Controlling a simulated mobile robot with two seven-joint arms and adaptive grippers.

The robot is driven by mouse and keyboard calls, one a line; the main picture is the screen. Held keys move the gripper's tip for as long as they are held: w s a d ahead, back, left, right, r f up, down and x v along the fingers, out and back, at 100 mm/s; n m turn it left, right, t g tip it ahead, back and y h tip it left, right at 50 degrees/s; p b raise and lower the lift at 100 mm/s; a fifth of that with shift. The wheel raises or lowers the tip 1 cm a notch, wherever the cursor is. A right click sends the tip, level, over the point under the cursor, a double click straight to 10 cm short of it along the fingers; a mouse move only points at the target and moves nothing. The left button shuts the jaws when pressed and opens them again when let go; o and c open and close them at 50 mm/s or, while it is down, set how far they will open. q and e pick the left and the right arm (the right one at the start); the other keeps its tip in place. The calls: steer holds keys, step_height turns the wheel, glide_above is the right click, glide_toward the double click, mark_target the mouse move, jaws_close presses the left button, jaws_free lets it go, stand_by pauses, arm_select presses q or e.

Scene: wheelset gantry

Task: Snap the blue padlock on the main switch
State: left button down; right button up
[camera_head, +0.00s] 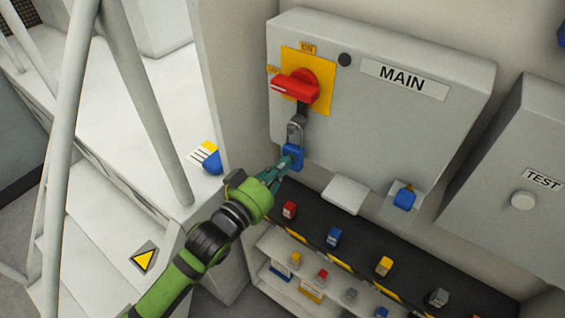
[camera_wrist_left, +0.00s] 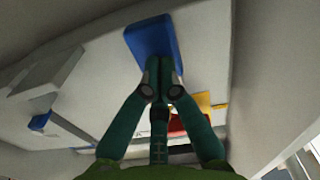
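The main switch is a red rotary handle (camera_head: 296,86) on a yellow plate (camera_head: 319,100), on a grey cabinet marked MAIN. A dark tab hangs below the handle. The blue padlock (camera_head: 292,157) is just under that tab, its grey shackle up at the tab's lower end; I cannot tell whether the shackle is closed. My left gripper (camera_head: 286,166) reaches up from below, its fingers shut on the padlock's lower part. In the left wrist view the blue body (camera_wrist_left: 152,40) stands out beyond the close-set fingertips (camera_wrist_left: 162,80). My right gripper is not in view.
Another blue padlock (camera_head: 404,199) hangs at the cabinet's lower right. A black shelf (camera_head: 360,250) below carries several coloured padlocks, with more underneath. A TEST cabinet (camera_head: 520,170) stands at right. White railings (camera_head: 65,130) rise at left, beside a blue-and-yellow item (camera_head: 207,158).

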arm_select(q)
steer(key=v, duration=1.4)
steer(key=shift+p, duration=0.3)
